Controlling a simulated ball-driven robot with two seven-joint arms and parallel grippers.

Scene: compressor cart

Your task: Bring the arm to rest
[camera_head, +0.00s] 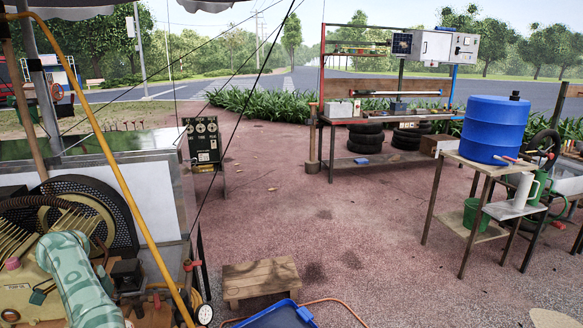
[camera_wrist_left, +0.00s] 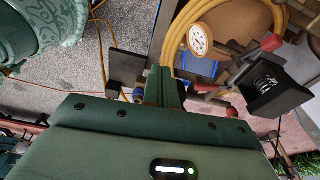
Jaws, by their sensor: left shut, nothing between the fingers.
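My left arm (camera_head: 75,275), a pale green patterned link, comes in at the lower left of the head view, in front of the compressor (camera_head: 25,285). I cannot make out its gripper there. In the left wrist view my left gripper (camera_wrist_left: 162,84) has its dark green fingers together with nothing between them. Beyond the fingertips are a round pressure gauge (camera_wrist_left: 196,39) and red-handled valves (camera_wrist_left: 271,43). I cannot tell whether the fingers touch anything. My right arm and gripper are in neither view.
A black box with a spring (camera_wrist_left: 268,88) and a yellow hose (camera_wrist_left: 262,12) are near the gripper. In the head view a wooden stool (camera_head: 262,278) and blue tray (camera_head: 277,316) stand low in front. A blue barrel (camera_head: 493,128) stands at right.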

